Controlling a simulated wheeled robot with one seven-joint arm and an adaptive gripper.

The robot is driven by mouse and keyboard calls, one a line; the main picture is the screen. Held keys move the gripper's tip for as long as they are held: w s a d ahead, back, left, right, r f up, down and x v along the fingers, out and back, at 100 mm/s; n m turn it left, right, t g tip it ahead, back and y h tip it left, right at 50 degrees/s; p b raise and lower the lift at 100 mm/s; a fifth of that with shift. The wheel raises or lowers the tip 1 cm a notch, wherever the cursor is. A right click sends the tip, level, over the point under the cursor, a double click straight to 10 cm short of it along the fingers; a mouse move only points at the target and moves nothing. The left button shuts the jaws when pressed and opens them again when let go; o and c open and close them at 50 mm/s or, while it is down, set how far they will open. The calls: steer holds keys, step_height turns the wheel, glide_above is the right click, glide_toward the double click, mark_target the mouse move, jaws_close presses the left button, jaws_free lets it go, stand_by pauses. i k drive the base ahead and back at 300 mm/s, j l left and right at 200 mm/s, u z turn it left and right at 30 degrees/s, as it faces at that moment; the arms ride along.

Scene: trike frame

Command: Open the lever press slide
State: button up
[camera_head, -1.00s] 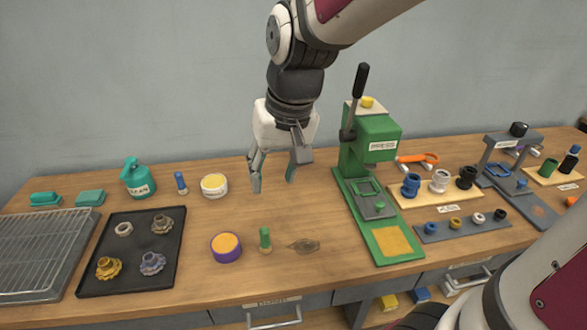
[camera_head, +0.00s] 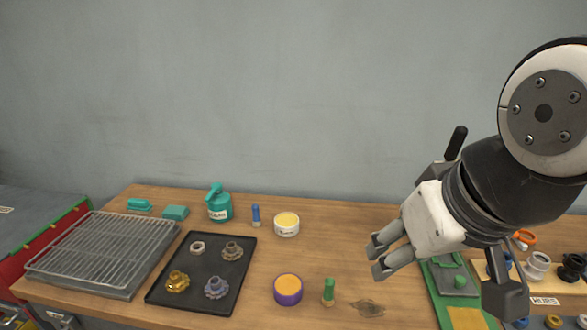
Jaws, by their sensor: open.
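The green lever press is mostly hidden behind my arm in the head view. The black top of its lever (camera_head: 455,143) sticks up above my gripper. Part of its green base (camera_head: 432,292) shows below, with a grey-green slide plate (camera_head: 456,279) on it and a yellow pad (camera_head: 466,318) at the front. My gripper (camera_head: 440,278) is open, in front of the press in the picture, with fingers pointing left and down. I see nothing between its fingers. Its depth from the press cannot be told.
A black tray (camera_head: 235,272) with several gears and a wire rack (camera_head: 100,245) stand at left. A teal can (camera_head: 219,205), a cream tin (camera_head: 286,224), a purple-rimmed tin (camera_head: 288,290) and a green peg (camera_head: 328,292) stand mid-table. Coloured hubs (camera_head: 537,265) sit at right.

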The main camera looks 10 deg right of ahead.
mark_target(450, 277)
steer(key=z, duration=1)
steer(key=i+j+z, duration=0.2)
steer(key=k+j, duration=0.05)
steer(key=k, duration=0.05)
